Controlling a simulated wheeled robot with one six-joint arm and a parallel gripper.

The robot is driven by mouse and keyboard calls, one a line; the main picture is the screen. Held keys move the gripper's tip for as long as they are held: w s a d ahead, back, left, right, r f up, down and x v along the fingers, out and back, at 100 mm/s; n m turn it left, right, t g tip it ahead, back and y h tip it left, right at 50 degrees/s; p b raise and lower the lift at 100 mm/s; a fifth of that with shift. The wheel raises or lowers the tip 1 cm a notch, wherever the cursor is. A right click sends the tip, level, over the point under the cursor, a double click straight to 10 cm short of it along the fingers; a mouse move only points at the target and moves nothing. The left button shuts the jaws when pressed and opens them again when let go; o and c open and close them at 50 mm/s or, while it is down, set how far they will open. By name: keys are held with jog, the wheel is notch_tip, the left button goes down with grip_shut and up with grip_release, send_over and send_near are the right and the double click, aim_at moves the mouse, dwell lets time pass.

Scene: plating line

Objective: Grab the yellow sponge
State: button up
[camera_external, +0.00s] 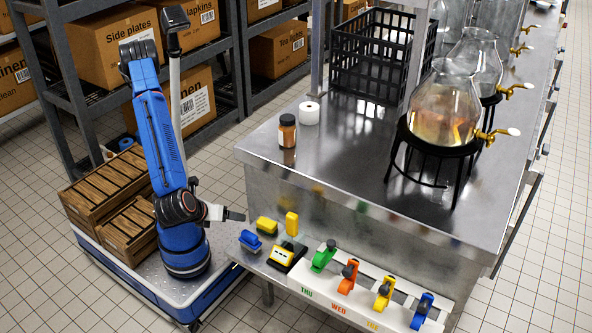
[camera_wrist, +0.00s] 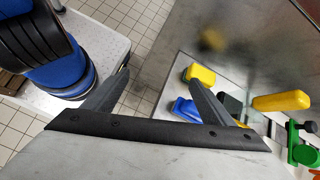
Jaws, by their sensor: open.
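The yellow sponge (camera_external: 266,225) looks like a small yellow block with a darker underside. It lies on the low shelf at the counter's left end, just behind a blue block (camera_external: 250,240). In the wrist view the sponge (camera_wrist: 201,74) is beside the tip of the right finger, with the blue block (camera_wrist: 186,108) partly behind that finger. My gripper (camera_external: 236,214) is to the left of the sponge in the external view. Its fingers (camera_wrist: 158,77) are spread with nothing between them but shelf edge and floor. I cannot tell its height above the shelf.
A yellow upright item (camera_external: 291,223) and a yellow-and-black device (camera_external: 287,254) are close to the sponge. Green (camera_external: 323,257), orange, yellow and blue dispensers line the shelf to the right. The steel counter wall (camera_external: 330,205) rises behind. A brown jar (camera_external: 287,131) stands on top.

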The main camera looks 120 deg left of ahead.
aim_at(265, 222)
jog(key=w+d+r+m+t+y, duration=0.1)
jog(key=w+d+m+t+y, duration=0.2)
jog(key=w+d+m+y, duration=0.4)
jog(key=a+f, duration=0.2)
jog(key=a, duration=0.3)
jog(key=w+a+f+h, duration=0.1)
jog(key=a+f, duration=0.1)
jog(key=a, duration=0.3)
jog(key=w+a+f+h, duration=0.1)
jog(key=a+f, duration=0.1)
jog(key=a, duration=0.2)
jog(key=shift+a+n, duration=0.3)
jog(key=shift+a, duration=0.1)
jog(key=shift+s, duration=0.1)
jog(key=c, duration=1.1)
